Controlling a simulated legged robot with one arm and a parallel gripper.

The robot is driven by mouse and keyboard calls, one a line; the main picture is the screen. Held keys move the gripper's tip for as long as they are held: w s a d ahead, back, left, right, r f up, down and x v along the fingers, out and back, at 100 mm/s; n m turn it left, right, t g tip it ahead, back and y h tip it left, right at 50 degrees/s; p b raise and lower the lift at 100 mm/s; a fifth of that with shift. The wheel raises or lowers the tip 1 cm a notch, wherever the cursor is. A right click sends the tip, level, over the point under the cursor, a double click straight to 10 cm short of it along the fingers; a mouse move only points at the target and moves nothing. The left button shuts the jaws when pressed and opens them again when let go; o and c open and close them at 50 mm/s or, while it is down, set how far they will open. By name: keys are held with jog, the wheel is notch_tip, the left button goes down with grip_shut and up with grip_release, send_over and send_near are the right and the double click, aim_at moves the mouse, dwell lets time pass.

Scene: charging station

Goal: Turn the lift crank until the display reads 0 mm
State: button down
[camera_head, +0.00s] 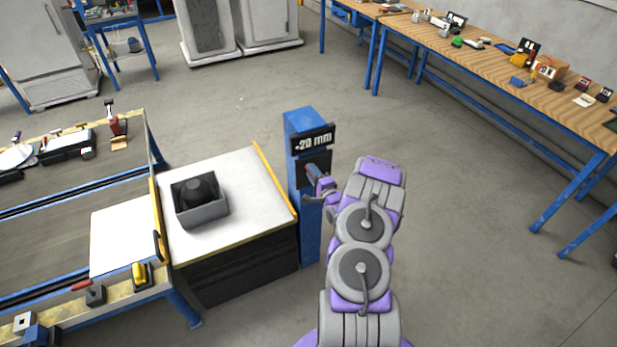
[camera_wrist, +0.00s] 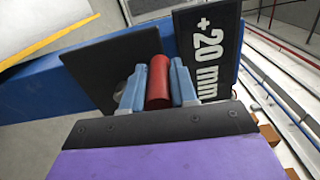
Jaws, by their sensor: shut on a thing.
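The blue lift post (camera_head: 300,125) stands beside the white-topped lift table, with a black display (camera_head: 313,140) near its top. The display (camera_wrist: 207,45) reads +20 mm in the wrist view. Below it is a dark square plate (camera_head: 316,163) where the crank is mounted. My gripper (camera_head: 318,188) reaches the plate from the right. In the wrist view, my gripper (camera_wrist: 158,88) is shut on the red crank handle (camera_wrist: 158,80), with a blue finger on each side. The rest of the crank is largely hidden behind the fingers.
An open grey box (camera_head: 200,214) holding a dark round part (camera_head: 199,190) sits on the lift table (camera_head: 245,170). A blue-framed conveyor (camera_head: 153,150) adjoins on the left. A long wooden workbench (camera_head: 480,70) with many small items runs along the right. The floor between is clear.

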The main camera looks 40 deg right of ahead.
jog(key=shift+s+d+m, duration=0.15)
jog(key=shift+d+m, duration=0.15)
jog(key=shift+d, duration=0.05)
jog(key=shift+s+d+r, duration=0.1)
jog(key=shift+d+r, duration=0.05)
jog(key=shift+d, duration=0.15)
jog(key=shift+d, duration=0.15)
jog(key=c, duration=0.9)
grip_release()
jog(key=shift+d, duration=0.15)
jog(key=p+v, duration=0.3)
jog(key=v, duration=1.4)
jog(key=shift+s, duration=0.1)
